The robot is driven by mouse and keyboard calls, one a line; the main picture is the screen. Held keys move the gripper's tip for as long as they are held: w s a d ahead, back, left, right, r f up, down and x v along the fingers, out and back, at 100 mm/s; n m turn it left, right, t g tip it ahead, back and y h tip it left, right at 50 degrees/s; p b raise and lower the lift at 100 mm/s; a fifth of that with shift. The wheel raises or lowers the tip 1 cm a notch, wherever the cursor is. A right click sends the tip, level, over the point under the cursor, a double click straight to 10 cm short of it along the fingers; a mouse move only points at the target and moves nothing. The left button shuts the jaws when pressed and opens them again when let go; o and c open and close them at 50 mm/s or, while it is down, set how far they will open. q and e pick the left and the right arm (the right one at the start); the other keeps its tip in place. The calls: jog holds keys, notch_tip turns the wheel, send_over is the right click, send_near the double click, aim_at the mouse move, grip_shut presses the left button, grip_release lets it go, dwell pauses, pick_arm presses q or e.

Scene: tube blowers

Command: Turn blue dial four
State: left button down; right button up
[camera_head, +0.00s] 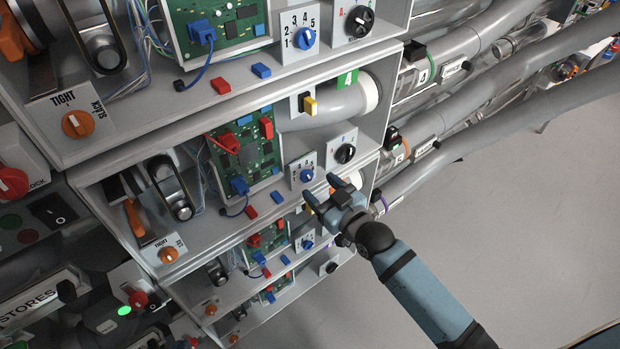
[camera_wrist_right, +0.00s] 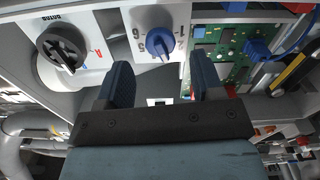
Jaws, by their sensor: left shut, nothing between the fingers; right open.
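Several blue dials on white numbered plates show in the head view: one on the top shelf (camera_head: 306,38), one on the middle shelf (camera_head: 306,175) and one lower down (camera_head: 307,244). My right gripper (camera_head: 322,192) is open and empty, close to the middle dial at its lower right. In the right wrist view, a blue dial (camera_wrist_right: 160,43) on its white plate lies ahead between the two spread fingers (camera_wrist_right: 162,78), apart from them. Its numbers appear upside down and are partly hidden by the knob. I do not see my left gripper.
A black dial (camera_head: 345,153) sits right of the middle blue dial; it also shows in the wrist view (camera_wrist_right: 62,46). A green circuit board (camera_head: 245,150) is to the left. A yellow switch (camera_head: 310,105) and shelf edges are above. Floor (camera_head: 500,230) is clear at right.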

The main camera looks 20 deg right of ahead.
aim_at(311, 179)
jog(key=x, duration=0.4)
jog(key=shift+w+a, duration=0.1)
jog(key=shift+c, duration=0.4)
jog(key=c, duration=0.9)
jog(key=shift+o, duration=0.3)
